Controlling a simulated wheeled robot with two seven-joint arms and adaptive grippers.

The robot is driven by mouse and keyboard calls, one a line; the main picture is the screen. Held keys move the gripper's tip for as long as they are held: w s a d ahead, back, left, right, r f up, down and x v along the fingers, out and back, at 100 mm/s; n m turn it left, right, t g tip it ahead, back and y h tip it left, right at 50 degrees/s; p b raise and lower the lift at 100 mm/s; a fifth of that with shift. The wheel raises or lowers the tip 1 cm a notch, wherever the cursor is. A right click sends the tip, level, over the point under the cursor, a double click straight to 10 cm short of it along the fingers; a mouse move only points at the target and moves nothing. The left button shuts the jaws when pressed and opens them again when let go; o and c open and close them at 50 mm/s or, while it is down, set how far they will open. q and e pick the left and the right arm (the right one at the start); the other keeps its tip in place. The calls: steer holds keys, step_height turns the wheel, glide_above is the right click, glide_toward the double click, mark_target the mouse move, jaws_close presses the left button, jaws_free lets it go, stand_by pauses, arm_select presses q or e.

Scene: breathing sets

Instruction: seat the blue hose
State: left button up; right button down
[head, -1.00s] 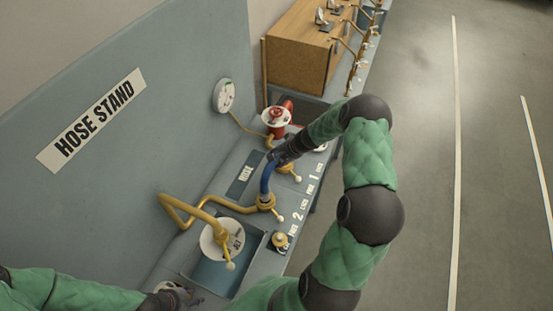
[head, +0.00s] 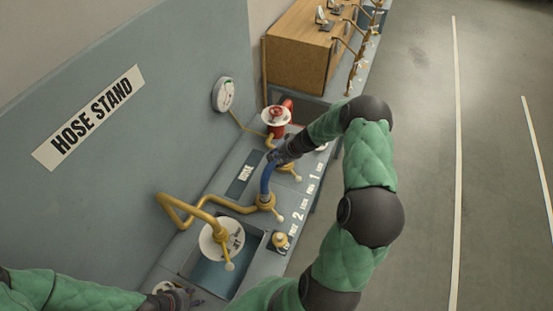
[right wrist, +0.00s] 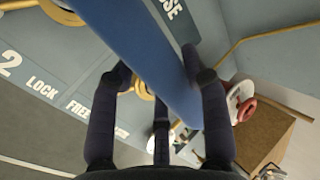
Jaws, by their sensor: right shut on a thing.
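The blue hose (head: 266,181) rises from a brass fitting (head: 265,203) with a small lever on the bench, beside the "HOSE" label. My right gripper (head: 277,156) is at its upper end and shut on it.
A bent brass pipe (head: 180,205) and white disc (head: 220,238) stand over a recessed basin (head: 208,276). A brass knob (head: 279,240) is at the bench's front edge. A red fixture (head: 279,118) stands beyond my right gripper. A round gauge (head: 225,95) is at the wall.

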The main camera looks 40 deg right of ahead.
arm_select(q)
steer(key=shift+s+f+b, duration=0.2)
steer(key=shift+f+b, duration=0.4)
steer(key=shift+s+f+b, duration=0.15)
steer(key=shift+f+b, duration=0.4)
arm_select(e)
steer(key=shift+s+d+f, duration=0.1)
steer(key=shift+s+f, duration=0.1)
steer(key=shift+f, duration=0.35)
steer(key=shift+s+f, duration=0.2)
steer(key=shift+f, duration=0.3)
arm_select(q)
steer(key=shift+r, duration=0.1)
arm_select(e)
steer(key=shift+r, duration=0.2)
arm_select(q)
steer(key=shift+r+p, duration=0.35)
steer(key=shift+p, duration=0.2)
arm_select(e)
steer(key=shift+w+r, duration=0.15)
steer(key=shift+r, duration=0.7)
arm_select(q)
steer(key=shift+w+r+p, duration=0.25)
steer(key=shift+p, duration=0.05)
arm_select(e)
steer(key=shift+w, duration=0.3)
